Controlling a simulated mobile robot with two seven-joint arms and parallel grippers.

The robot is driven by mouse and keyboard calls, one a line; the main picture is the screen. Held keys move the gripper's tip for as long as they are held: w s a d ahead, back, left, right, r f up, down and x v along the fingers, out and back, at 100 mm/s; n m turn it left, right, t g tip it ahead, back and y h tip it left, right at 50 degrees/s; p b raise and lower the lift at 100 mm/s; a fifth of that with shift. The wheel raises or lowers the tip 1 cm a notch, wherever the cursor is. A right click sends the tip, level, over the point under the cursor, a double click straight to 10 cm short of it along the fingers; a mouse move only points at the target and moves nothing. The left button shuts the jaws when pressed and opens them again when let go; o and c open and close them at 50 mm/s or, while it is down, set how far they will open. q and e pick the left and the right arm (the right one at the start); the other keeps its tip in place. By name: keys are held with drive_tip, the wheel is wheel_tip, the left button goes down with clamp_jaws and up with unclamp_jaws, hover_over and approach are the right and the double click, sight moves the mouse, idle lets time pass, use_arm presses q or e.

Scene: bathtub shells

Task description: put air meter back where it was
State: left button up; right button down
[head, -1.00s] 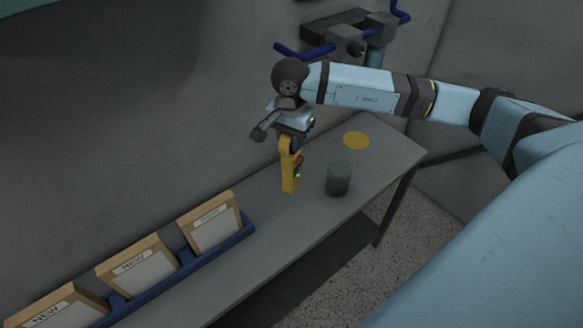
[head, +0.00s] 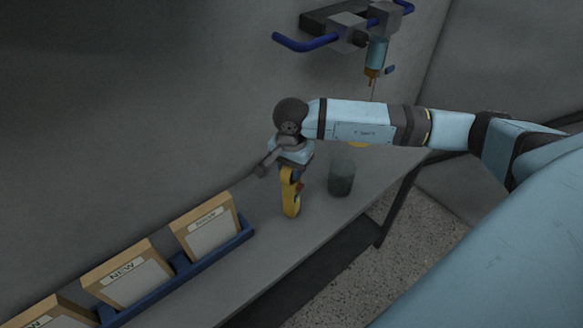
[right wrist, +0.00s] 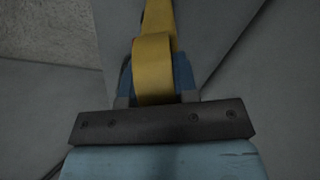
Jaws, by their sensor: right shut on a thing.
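The air meter (head: 290,194) is a yellow upright device, with a small red part on its side, above or on the grey table (head: 262,262). My right gripper (head: 291,166) is shut on its upper end from above. In the right wrist view the yellow air meter (right wrist: 153,70) runs between the fingers. I cannot tell whether its lower end touches the table. A yellow round spot (head: 358,144) on the table is mostly hidden behind my right arm. My left gripper is not in view.
A dark grey cup (head: 341,178) stands just right of the air meter. A blue rack (head: 190,270) with several boxes (head: 207,228) runs along the wall side at left. A wall holder with a blue bar (head: 304,44) and a hanging tool (head: 376,55) is at the back.

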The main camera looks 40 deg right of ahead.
drive_tip(key=shift+s+f+b, duration=0.1)
drive_tip(key=shift+f+b, duration=0.1)
drive_tip(key=shift+b, duration=0.1)
drive_tip(key=c, duration=0.9)
unclamp_jaws()
drive_tip(key=shift+r, duration=0.1)
drive_tip(key=shift+r, duration=0.1)
